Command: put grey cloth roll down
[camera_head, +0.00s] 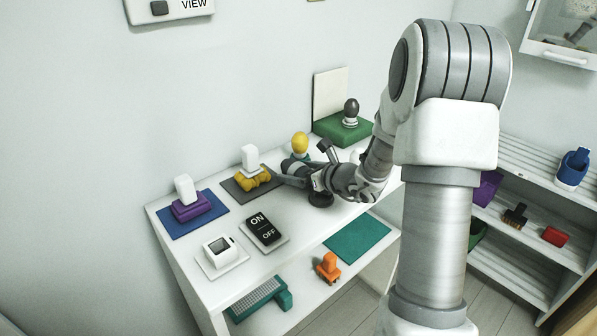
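My gripper (298,172) is low over the white table (298,248), at the end of my arm reaching in from the right. A small dark grey rounded shape (293,165) shows at its fingers and may be the grey cloth roll. It is partly hidden, and I cannot tell whether the fingers are closed on it or whether it touches the table.
Near the gripper stand a yellow-topped piece (300,143) and a yellow item on a grey mat (236,190). A blue mat (176,224), an ON/OFF switch (263,229) and a green block (335,130) are also on top. A shelf (515,245) stands right.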

